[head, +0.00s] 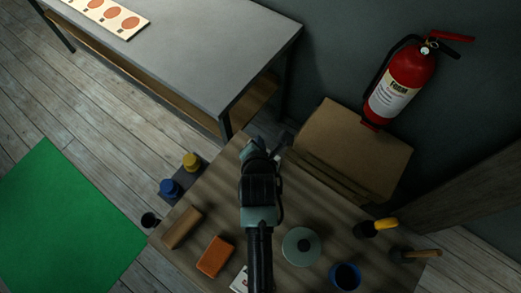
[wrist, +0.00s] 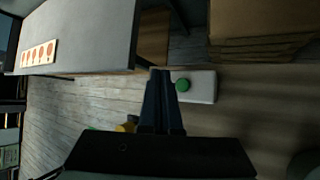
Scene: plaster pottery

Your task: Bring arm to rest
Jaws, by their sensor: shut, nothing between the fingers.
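My gripper (wrist: 160,74) shows in the wrist view with its two dark fingers together and nothing between them. In the head view my arm reaches up from the bottom edge over the wooden table (head: 215,185). The gripper end is near the table's far corner, where the fingers are hard to make out. In the wrist view a pale box with a green button (wrist: 183,86) is just right of the fingertips; I cannot tell if they touch.
Around my arm are an orange block (head: 215,257), a brown block (head: 182,227), a grey disc (head: 301,246), a blue cup (head: 345,276) and a yellow-handled tool (head: 384,225). A cardboard box (head: 350,145), red extinguisher (head: 405,75) and grey-topped bench (head: 200,45) stand beyond.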

